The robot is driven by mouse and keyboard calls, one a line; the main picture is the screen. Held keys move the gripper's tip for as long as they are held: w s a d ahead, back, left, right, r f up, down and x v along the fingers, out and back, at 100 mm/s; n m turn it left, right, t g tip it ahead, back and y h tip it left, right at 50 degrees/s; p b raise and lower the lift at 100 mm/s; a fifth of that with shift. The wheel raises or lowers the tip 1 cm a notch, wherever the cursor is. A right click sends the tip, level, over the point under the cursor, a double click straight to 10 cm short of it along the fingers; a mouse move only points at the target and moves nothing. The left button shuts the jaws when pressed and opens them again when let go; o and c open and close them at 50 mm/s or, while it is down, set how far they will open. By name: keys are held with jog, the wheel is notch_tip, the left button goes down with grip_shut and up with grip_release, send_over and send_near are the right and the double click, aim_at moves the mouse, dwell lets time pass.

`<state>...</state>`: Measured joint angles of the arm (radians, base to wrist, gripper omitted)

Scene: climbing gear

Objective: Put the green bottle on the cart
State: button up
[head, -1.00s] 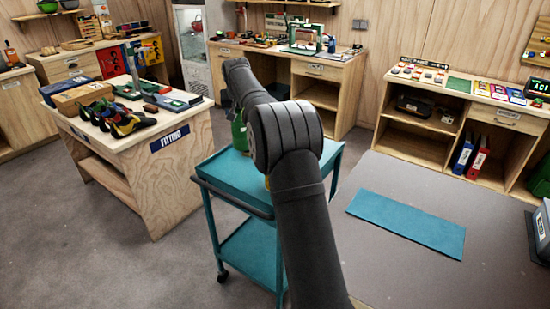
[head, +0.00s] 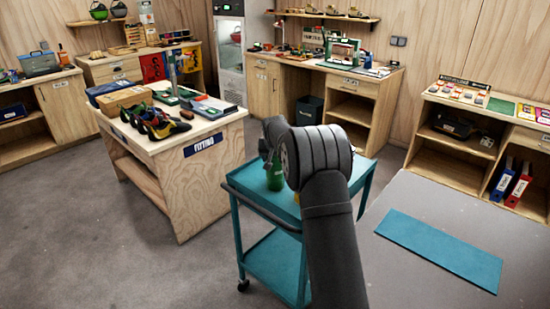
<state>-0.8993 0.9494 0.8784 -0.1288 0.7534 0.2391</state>
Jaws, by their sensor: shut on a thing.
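The green bottle (head: 274,177) is upright over the top shelf of the teal cart (head: 246,180), towards its left part. Its right side is partly hidden by my arm. My gripper (head: 267,152) is at the bottle's top and shut on it, mostly hidden behind my own dark arm links. I cannot tell whether the bottle's base touches the shelf.
A wooden fitting table (head: 190,190) with shoes and boxes stands left of the cart. A workbench (head: 345,85) is behind it, and a low shelf unit (head: 440,165) is at right. A teal mat (head: 440,248) lies on the grey floor area at right.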

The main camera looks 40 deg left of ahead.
jog(key=shift+f, duration=0.1)
jog(key=o, duration=1.5)
jog(key=v, duration=1.2)
